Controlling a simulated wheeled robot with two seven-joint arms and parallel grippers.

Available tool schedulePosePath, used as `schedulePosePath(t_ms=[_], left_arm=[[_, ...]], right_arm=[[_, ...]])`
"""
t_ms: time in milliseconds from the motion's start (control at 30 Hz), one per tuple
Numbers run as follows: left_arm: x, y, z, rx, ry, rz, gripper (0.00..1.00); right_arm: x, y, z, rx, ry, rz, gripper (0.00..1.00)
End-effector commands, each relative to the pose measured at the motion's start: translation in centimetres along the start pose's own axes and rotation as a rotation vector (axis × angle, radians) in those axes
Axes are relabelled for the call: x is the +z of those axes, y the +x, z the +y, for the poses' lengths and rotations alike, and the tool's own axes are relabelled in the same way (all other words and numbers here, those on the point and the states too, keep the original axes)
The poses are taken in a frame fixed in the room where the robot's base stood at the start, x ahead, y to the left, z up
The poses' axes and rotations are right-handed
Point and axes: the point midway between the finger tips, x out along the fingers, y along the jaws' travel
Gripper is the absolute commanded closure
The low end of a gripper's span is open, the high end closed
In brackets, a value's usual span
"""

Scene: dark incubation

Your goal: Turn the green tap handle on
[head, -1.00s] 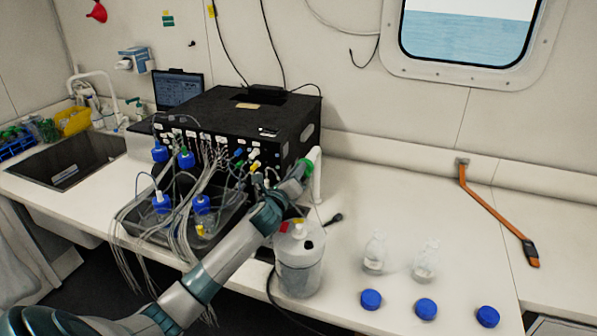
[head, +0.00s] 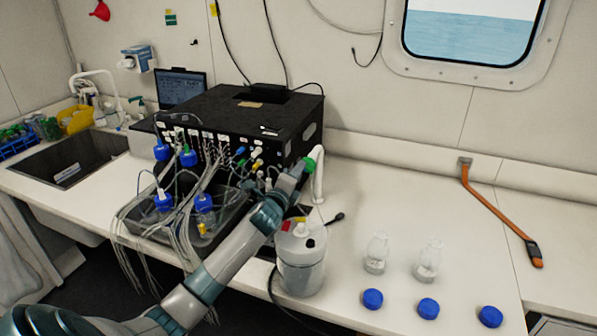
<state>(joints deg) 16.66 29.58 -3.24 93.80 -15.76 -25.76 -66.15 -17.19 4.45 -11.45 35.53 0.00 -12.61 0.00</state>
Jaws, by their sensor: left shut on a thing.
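The green tap handle (head: 309,164) is at the right end of the black instrument box, at the top of a white tap (head: 318,182). My left arm reaches in from the lower left across the bench. My left gripper (head: 302,170) is shut on the green handle and hides part of it. The fingertips are small in the picture and partly hidden. My right gripper is not in view.
A black instrument box (head: 235,122) with cables and blue-capped bottles is left of the tap. A white canister (head: 300,262) stands in front, beside my forearm. Two clear bottles (head: 377,254) and blue caps (head: 428,308) are at right. The right bench is mostly clear.

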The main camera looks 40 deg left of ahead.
Motion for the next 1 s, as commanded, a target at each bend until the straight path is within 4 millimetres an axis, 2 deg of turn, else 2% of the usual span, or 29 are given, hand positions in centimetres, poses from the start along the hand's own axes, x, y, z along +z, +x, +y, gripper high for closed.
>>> schedulePosePath(t_ms=[233, 267, 300, 333, 733, 1000], left_arm=[[0.1, 0.0, 0.0, 0.000, 0.001, -0.001, 1.00], [0.1, 0.0, 0.0, 0.000, 0.001, -0.001, 0.83], [0.1, 0.0, 0.0, 0.000, 0.002, -0.001, 0.73], [0.1, 0.0, 0.0, 0.000, 0.002, -0.001, 0.71], [0.0, -0.2, 0.1, 0.000, 0.002, 0.000, 0.71], [-0.1, -2.3, 0.3, 0.000, 0.005, 0.001, 0.71]], right_arm=[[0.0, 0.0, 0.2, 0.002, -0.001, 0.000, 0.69], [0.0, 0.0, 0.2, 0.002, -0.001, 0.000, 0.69], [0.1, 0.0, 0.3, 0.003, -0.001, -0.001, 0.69], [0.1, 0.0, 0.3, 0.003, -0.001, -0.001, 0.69], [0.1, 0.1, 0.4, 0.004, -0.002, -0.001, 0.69], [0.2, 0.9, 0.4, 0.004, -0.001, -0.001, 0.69]])
